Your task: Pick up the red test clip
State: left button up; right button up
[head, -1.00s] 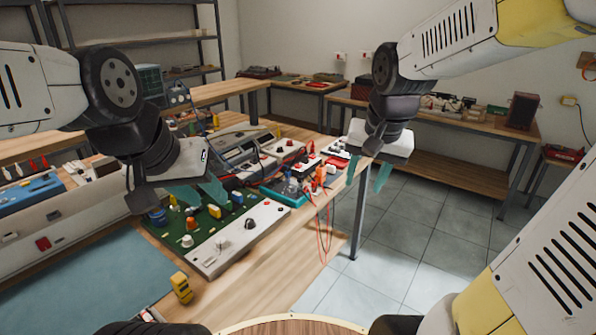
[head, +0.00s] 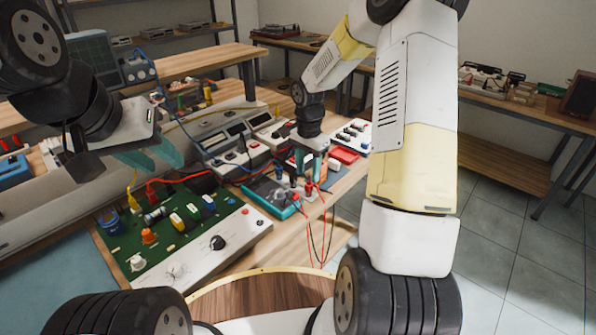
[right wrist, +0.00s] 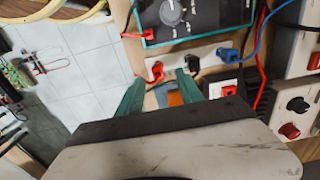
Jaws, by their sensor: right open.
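My right gripper (head: 309,166) is open and reaches down over the test leads at the bench's right edge. In the right wrist view its teal fingers (right wrist: 159,92) stand apart. A red test clip (right wrist: 156,71) shows just beyond and between the fingertips, on a pale strip beside a black clip (right wrist: 192,63). Another red clip (right wrist: 130,34) lies at the teal-edged meter (right wrist: 198,40). In the head view red clips (head: 309,188) hang just below my right gripper; I cannot match them surely. My left gripper (head: 150,156) is open and empty above the green board.
Grey instruments (head: 225,137) stand behind. Red and black leads (head: 322,240) hang over the bench edge. A blue clip (right wrist: 226,55) lies close by. Open floor is right.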

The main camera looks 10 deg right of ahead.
aim_at(309, 184)
jog(key=f, duration=0.6)
jog(key=shift+s+d, duration=0.1)
jog(key=shift+d, duration=0.15)
grip_shut()
jog(key=shift+r, duration=0.1)
jog(key=shift+r, duration=0.45)
jog(key=r, duration=0.1)
jog(key=s+r, duration=0.1)
jog(key=shift+a+r, duration=0.25)
jog(key=shift+r, duration=0.1)
jog(key=s+a+r, duration=0.1)
jog(key=s+a, duration=0.2)
jog(key=s, duration=0.4)
jog(key=s+a+r, duration=0.1)
jog(key=s+a, duration=0.2)
jog(key=s, duration=0.4)
notch_tip(309, 184, up, 6)
jog(key=shift+d+r, duration=0.15)
jog(key=shift+d, duration=0.05)
